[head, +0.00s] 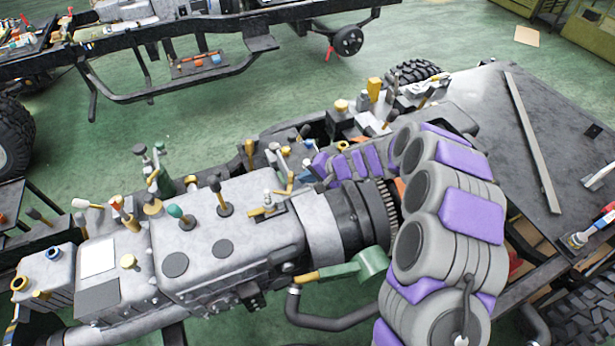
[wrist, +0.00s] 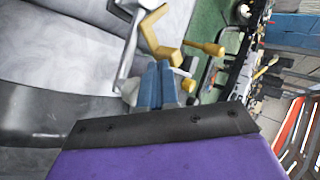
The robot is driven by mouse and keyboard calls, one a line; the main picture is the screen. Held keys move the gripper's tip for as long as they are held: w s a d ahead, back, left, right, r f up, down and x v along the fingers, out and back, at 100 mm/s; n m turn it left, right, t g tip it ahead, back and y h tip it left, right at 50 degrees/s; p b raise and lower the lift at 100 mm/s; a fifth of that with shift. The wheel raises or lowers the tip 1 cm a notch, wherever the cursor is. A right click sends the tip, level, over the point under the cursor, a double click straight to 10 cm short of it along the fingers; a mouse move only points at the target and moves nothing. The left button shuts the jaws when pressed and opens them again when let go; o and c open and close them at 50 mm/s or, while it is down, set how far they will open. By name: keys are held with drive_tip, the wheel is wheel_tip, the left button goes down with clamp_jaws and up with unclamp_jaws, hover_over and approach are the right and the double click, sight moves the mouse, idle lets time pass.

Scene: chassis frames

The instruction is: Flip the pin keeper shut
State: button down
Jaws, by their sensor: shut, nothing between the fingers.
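A yellow bent piece on a pale metal bracket, which looks like the pin keeper (wrist: 160,42), is just beyond my fingertips in the wrist view. In the head view it seems to be the small yellow and grey fitting (head: 289,180) on the far side of the grey gearbox housing. My gripper (wrist: 160,82) is shut and empty, its blue fingertips close together beside the bracket. I cannot tell whether they touch it. In the head view my gripper (head: 315,168) is small and partly hidden among the fittings.
The grey gearbox (head: 225,235) carries several upright levers and knobs. A green handle (head: 370,263) sticks out near my arm. A yellow knob (wrist: 207,47) stands right of the keeper. Green floor (head: 130,125) is open beyond.

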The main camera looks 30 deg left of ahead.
sight(293, 177)
drive_tip(key=shift+w+a+f+n+g+h+b, duration=0.1)
drive_tip(key=shift+w+a+n+g+h+b, duration=0.2)
drive_tip(key=shift+a+n+g, duration=0.55)
drive_tip(key=shift+w+a+f+n+g+h+b, duration=0.15)
drive_tip(key=shift+a+n+g+h, duration=0.35)
drive_tip(key=shift+n+g, duration=0.75)
drive_tip(key=shift+w+a+r+n+g+h+b, duration=0.1)
drive_tip(key=shift+w+a+n+g+h, duration=0.15)
drive_tip(key=shift+a+n+g, duration=0.8)
drive_tip(key=shift+d+n+t, duration=0.25)
drive_tip(key=shift+n+t, duration=0.1)
drive_tip(key=shift+t, duration=0.1)
drive_tip(key=shift+s+d, duration=0.1)
drive_tip(key=shift+s+d+b, duration=0.5)
drive_tip(key=shift+b, duration=0.1)
